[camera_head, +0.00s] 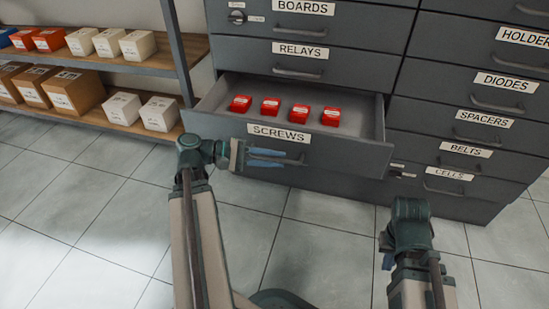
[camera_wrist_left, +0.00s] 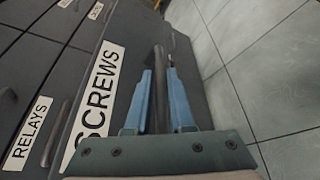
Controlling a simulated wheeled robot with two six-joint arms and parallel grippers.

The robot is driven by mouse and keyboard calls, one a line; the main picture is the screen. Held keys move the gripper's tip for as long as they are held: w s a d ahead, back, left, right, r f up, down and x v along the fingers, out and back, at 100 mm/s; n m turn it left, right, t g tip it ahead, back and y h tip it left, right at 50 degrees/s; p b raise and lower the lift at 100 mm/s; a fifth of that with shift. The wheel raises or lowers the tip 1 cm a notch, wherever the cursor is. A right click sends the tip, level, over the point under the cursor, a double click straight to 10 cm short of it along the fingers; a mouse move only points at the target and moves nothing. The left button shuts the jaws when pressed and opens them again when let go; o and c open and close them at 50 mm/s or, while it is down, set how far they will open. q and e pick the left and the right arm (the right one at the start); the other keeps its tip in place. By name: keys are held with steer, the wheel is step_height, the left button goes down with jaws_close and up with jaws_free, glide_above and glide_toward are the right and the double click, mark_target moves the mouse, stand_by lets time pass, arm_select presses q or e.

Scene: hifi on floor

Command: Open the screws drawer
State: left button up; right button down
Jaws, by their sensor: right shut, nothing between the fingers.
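The screws drawer (camera_head: 350,150) is a grey drawer labelled SCREWS, pulled well out of the cabinet. Several red boxes stand in a row inside it. Its dark bar handle (camera_head: 292,160) is on the front, below the label; it also shows in the left wrist view (camera_wrist_left: 159,62). My left gripper (camera_head: 266,158) is at the handle, its blue fingers (camera_wrist_left: 160,90) shut on the bar, one on each side. My right gripper (camera_head: 387,258) is low at the right, away from the cabinet, shut and empty. My right arm mostly hides its fingers.
The relays drawer (camera_head: 300,68) above is shut, as are the other drawers, including diodes (camera_head: 497,98) and belts (camera_head: 460,165). A wooden shelf (camera_head: 115,124) with cartons and white boxes stands at the left. The tiled floor (camera_head: 90,215) in front is clear.

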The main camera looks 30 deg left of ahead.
arm_select(q)
steer(key=shift+o, duration=1.4)
steer(key=shift+a, duration=0.1)
steer(key=p+v, duration=0.1)
steer(key=v, duration=0.5)
steer(key=shift+w+r, duration=0.1)
steer(key=shift+s+a+r+p, duration=0.1)
steer(key=shift+s+a+p, duration=0.25)
steer(key=shift+s+a, duration=0.15)
